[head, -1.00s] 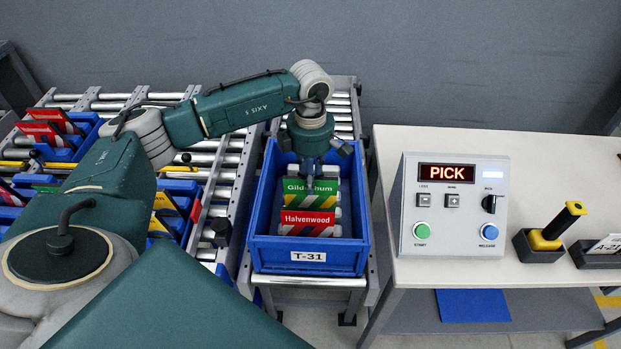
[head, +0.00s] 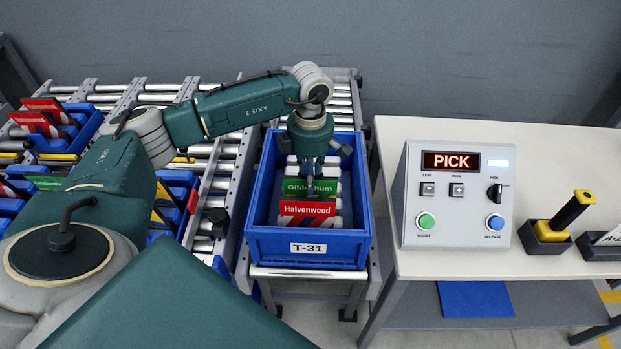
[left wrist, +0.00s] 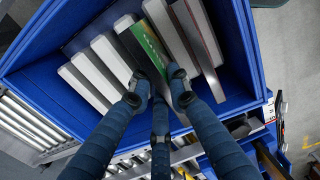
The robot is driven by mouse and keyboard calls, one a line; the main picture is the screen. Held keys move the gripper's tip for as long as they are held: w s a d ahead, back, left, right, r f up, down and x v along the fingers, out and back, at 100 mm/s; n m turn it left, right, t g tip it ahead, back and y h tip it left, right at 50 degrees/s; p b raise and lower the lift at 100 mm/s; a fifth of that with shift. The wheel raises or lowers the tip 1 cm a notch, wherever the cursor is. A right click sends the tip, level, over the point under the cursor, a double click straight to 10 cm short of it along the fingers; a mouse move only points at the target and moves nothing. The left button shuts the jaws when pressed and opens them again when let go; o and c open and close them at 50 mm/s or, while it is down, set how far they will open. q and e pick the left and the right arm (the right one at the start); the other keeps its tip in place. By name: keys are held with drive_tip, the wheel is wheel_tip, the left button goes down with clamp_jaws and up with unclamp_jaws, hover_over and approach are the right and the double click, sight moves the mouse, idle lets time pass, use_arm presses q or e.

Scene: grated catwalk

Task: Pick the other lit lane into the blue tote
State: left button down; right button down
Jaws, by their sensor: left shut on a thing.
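The blue tote (head: 345,248), labelled T-31, stands on rollers in the middle of the head view. My left gripper (head: 309,184) points down inside it. It is shut on the green Gildenhum box (head: 328,188), low in the tote behind the red Halvenwood box (head: 308,209). In the left wrist view my fingers (left wrist: 160,88) close on the green box (left wrist: 143,46), with several pale boxes upright on both sides. The lane bins (head: 85,125) at the left hold red, green and yellow boxes; no lane lamp is clearly visible. My right gripper is out of view.
A control box (head: 455,225) showing PICK stands on the white bench (head: 400,140) at the right. A yellow-and-black handle (head: 562,218) sits in a holder beside it. Roller conveyors (head: 220,150) run left of the tote, and a grey wall is behind.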

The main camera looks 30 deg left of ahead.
use_arm(q)
wheel_tip(320, 180, down, 2)
drive_tip(key=shift+f+b, duration=0.1)
drive_tip(key=shift+b, duration=0.65)
drive_tip(key=c, duration=1.2)
unclamp_jaws()
drive_tip(key=shift+o, duration=0.2)
drive_tip(key=shift+r+p, duration=2.4)
drive_tip(key=shift+r, duration=1.65)
